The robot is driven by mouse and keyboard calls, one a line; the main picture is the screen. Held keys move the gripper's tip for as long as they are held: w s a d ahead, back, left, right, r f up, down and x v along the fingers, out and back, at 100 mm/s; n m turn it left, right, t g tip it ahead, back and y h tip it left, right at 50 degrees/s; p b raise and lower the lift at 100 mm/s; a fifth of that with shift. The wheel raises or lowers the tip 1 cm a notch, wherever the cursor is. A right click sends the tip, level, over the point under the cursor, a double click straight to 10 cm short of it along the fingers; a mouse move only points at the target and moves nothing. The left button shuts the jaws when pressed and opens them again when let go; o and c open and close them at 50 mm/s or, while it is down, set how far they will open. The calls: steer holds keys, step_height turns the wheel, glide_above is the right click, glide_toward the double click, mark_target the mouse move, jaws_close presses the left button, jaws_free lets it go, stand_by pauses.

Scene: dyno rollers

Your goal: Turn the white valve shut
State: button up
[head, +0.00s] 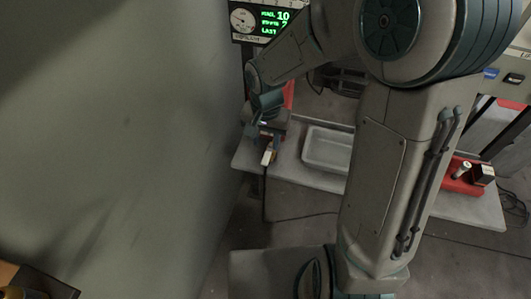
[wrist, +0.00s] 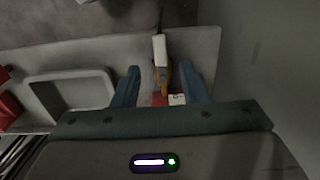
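The white valve handle (wrist: 160,49) shows in the wrist view as a short pale bar on a brass-orange body (wrist: 161,76). It is also small in the head view (head: 267,157), at the left end of the bench. My gripper (wrist: 159,70) is open, with one blue finger on each side of the valve body. A gap shows between each finger and the valve, and I see no contact. In the head view my gripper (head: 267,137) is just above the handle, and its fingertips are hard to make out.
A grey tray (head: 309,160) lies on the bench (head: 281,168), right of the valve. A red tray (head: 457,184) with small items is farther right. A plain wall (head: 130,150) stands close on the left. A gauge and green display panel (head: 262,20) is above.

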mark_target(266, 158)
step_height(266, 158, down, 7)
steer(key=shift+r+b, duration=0.2)
steer(key=shift+b, duration=0.15)
jaws_close()
